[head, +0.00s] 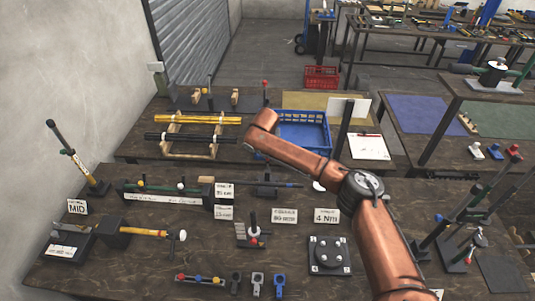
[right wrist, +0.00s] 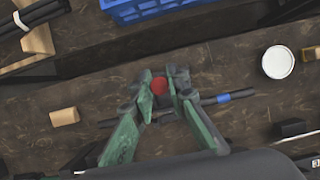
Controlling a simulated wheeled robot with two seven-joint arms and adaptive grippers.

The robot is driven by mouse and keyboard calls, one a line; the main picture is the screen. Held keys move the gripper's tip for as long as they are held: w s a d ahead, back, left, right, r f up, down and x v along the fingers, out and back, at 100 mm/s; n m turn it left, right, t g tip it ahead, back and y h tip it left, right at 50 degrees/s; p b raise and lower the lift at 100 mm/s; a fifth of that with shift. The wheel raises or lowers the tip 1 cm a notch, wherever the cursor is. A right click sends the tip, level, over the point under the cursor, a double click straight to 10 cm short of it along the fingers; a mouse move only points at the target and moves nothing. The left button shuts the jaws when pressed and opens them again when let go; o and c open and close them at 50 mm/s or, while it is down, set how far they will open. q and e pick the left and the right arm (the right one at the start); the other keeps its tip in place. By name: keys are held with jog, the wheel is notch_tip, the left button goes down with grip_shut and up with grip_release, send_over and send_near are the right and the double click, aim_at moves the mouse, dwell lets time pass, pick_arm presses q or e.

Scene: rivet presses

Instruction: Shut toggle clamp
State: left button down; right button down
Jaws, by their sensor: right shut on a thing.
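My right gripper (right wrist: 160,88) is closed around a red knob (right wrist: 159,86) in the right wrist view. The knob looks like the end of a handle seen from above, and the body under it is mostly hidden by the fingers. A dark rod with a blue band (right wrist: 222,98) passes beside the fingertips. In the head view my right arm reaches in from the lower right and bends down over the middle of the bench; the gripper is largely hidden there. Another small clamp-like fixture (head: 253,234) with an upright handle stands nearer the front. My left gripper is not in view.
A blue crate (head: 327,134) stands behind the arm. A wooden block (right wrist: 64,117) and a white disc (right wrist: 278,62) flank the gripper. Label cards (head: 326,215), a square dark plate (head: 330,256) and a long labelled fixture (head: 165,199) occupy the front bench.

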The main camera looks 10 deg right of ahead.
aim_at(268, 160)
dwell(0.3)
jog(key=shift+s+r+p, duration=0.15)
jog(key=shift+p, duration=0.3)
jog(key=s+t+p, duration=0.1)
jog(key=p, duration=0.2)
jog(key=s+t+h+p, duration=0.1)
jog(key=s+t+p, duration=0.1)
jog(key=p, duration=0.1)
jog(key=shift+a+f, duration=0.2)
jog(key=shift+a, duration=0.2)
jog(key=shift+s+a+f+t+h+p, duration=0.25)
jog(key=shift+s+f+t+p, duration=0.15)
jog(key=shift+s+t, duration=0.45)
jog(key=shift+s+a+f+t+h+p, duration=0.25)
jog(key=shift+s+f+t, duration=0.2)
jog(key=shift+t, duration=0.7)
jog(key=c, duration=1.9)
grip_release()
jog(key=shift+d, duration=0.1)
